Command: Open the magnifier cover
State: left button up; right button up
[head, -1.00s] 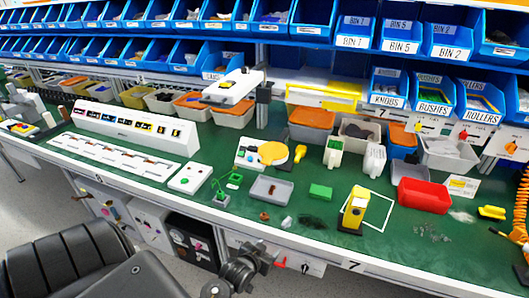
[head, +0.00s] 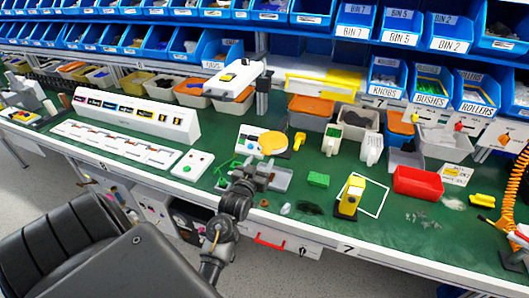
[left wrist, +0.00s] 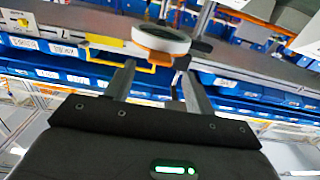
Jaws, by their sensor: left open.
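A round yellow-orange disc (head: 273,144), seemingly the magnifier cover, sits over a white boxed unit (head: 247,139) on the green bench in the head view. In the left wrist view a white ring with an orange underside (left wrist: 162,40) appears ahead of the fingers, probably the same magnifier. My left gripper (head: 258,166) is open and empty, in front of the disc and above the bench's front part. In the left wrist view its two fingers (left wrist: 158,75) are spread, with the ring beyond them and no visible contact. My right gripper is not in view.
A small yellow piece (head: 299,140) stands just right of the disc. A white button box (head: 190,164) is to the left, and a yellow upright device (head: 349,198) to the right. Blue bins line the back.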

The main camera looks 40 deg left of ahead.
pick_arm(q)
send_near(272, 142)
jog(key=shift+x, duration=1.35)
jog(key=shift+a+f+p, duration=0.1)
jog(key=shift+p, duration=0.3)
grip_shut()
